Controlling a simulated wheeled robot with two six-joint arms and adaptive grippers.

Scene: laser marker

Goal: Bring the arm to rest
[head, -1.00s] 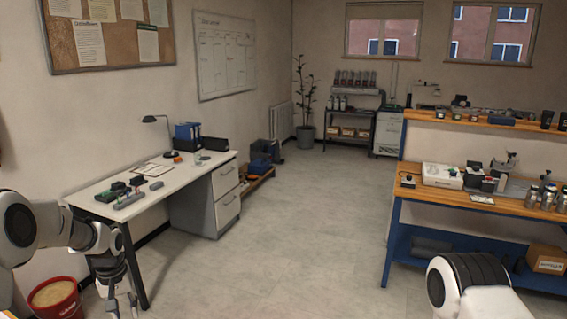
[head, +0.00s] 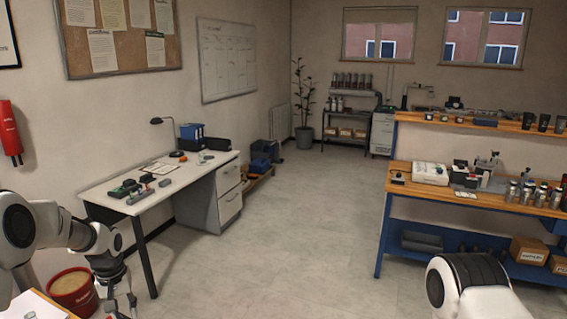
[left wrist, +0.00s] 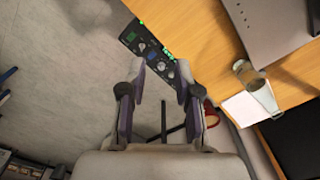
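My left arm (head: 55,228) comes in from the left, bent, with its forearm pointing down. My left gripper (head: 121,306) hangs at the lower left of the head view, partly cut off by the bottom edge. In the left wrist view the left gripper's (left wrist: 161,78) two fingers stand apart with nothing held between them. Beyond the fingertips is a dark control panel (left wrist: 148,48) with knobs and green lights, at the edge of a wooden table. My right arm (head: 468,287) shows only as a white and black link at the lower right; its gripper is out of view.
A wooden tabletop (left wrist: 195,40) lies close to the left gripper. A white desk (head: 125,206) and a red bucket (head: 73,292) stand at left. A blue-framed workbench (head: 430,198) stands at right. The floor (head: 290,230) between them is clear.

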